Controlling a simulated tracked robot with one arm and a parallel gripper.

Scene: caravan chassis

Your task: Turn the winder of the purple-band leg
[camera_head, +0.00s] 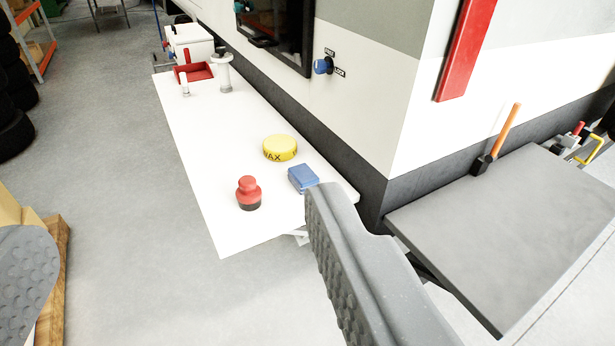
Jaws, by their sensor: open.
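My gripper (185,265) is open, its two grey textured fingers wide apart at the lower left and lower middle of the picture. Nothing is between the fingers except the view of the floor and a white shelf. No leg with a purple band and no winder can be made out in this view.
The white shelf (195,150) along the caravan wall (365,100) holds a yellow wax tin (280,149), blue block (303,178) and red-topped item (248,193). A grey shelf (520,225) with a hammer (497,138) juts out right.

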